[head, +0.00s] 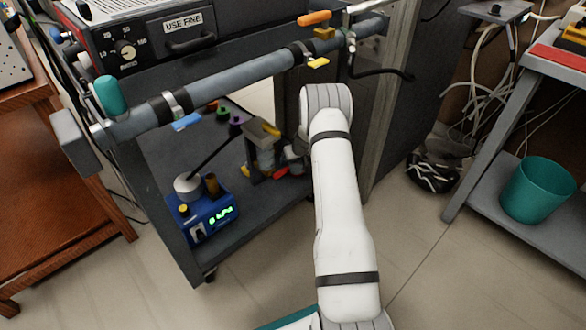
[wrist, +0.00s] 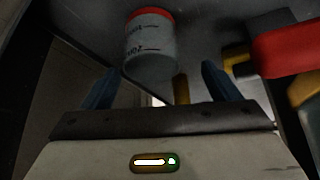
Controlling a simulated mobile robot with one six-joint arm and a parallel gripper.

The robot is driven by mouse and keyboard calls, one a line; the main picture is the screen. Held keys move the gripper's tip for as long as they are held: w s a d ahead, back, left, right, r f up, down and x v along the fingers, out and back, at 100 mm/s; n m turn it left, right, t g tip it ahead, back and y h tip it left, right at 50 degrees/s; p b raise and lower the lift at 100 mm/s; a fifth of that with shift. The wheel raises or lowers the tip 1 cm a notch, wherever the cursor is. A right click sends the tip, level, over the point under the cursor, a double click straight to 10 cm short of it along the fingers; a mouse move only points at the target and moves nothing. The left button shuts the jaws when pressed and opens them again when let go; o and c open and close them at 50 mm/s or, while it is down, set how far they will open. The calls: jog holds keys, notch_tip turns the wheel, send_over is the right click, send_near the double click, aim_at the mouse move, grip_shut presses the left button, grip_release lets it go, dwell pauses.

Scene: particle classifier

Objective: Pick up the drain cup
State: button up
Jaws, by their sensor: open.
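A grey cup-like cylinder (wrist: 150,50) with a red rim and dark printed marks is in the upper middle of the wrist view. It looks like the drain cup. My gripper (wrist: 157,72) is open, with one blue finger on each side of the picture's middle. The cylinder shows beyond and between the fingertips; I see no grip on it. In the head view, my white arm reaches down to the dark cart's lower shelf (head: 262,212). I cannot make out the cup clearly there.
A metal stand (head: 262,135) with a red handle is close to my arm's end; red and yellow parts show at the wrist view's right. A blue device (head: 207,215) is on the shelf. A thick grey pipe (head: 235,78) crosses above. A teal bin (head: 538,190) stands right.

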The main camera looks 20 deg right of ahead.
aim_at(295, 161)
jog(key=shift+d+p+x, duration=0.25)
jog(key=shift+p+x, duration=0.4)
jog(key=shift+x, duration=0.5)
jog(key=shift+d+p+x, duration=0.25)
jog(key=shift+p+x, duration=0.4)
jog(key=shift+x, duration=0.55)
jog(key=shift+w+f, duration=0.25)
jog(key=shift+f, duration=0.4)
jog(key=shift+c, duration=0.5)
jog(key=c, duration=1)
jog(key=shift+r, duration=0.15)
